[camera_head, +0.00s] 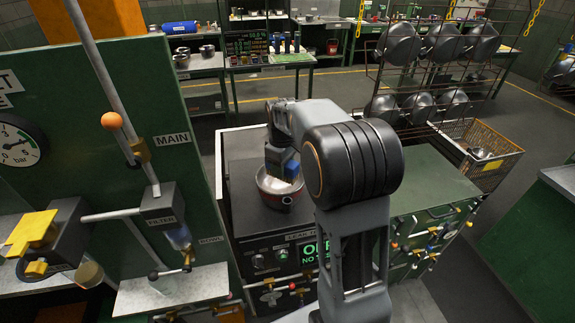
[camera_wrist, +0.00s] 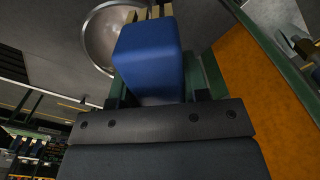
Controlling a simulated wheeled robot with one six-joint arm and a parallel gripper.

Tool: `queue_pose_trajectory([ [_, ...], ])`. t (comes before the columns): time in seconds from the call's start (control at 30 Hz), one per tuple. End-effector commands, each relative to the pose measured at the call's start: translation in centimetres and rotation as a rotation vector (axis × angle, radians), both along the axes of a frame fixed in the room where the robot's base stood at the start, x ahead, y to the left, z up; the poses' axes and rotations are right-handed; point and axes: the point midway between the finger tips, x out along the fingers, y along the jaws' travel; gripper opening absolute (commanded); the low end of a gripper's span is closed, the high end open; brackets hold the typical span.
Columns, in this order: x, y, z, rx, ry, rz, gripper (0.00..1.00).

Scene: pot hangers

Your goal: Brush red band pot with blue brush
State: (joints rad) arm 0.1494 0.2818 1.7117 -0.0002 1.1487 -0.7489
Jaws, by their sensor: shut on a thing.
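A metal pot (camera_head: 270,184) with a dark reddish band stands on the dark top of the test bench in the head view. Its open bowl (camera_wrist: 98,38) shows in the wrist view, partly hidden by the brush. My gripper (camera_head: 281,158) is over the pot, shut on the blue brush (camera_head: 291,168). I cannot tell whether the bristles touch the pot's inside.
A green panel with a gauge (camera_head: 18,144) and valves stands at left. A rack (camera_head: 440,62) of hanging pots is at the back right, with a wire basket (camera_head: 490,160) below. A green cabinet (camera_head: 435,185) adjoins the bench. Open floor lies at right.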

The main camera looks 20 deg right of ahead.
Motion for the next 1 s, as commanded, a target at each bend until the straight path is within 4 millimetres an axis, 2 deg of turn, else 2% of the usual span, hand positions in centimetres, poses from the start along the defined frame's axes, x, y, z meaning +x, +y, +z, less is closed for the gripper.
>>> queue_pose_trajectory([
  [0.6, 0.0, 0.0, 4.9, 0.000, -0.002, 0.000, 0.07],
  [1.0, 0.0, 0.0, 6.0, 0.000, -0.001, 0.000, 0.07],
])
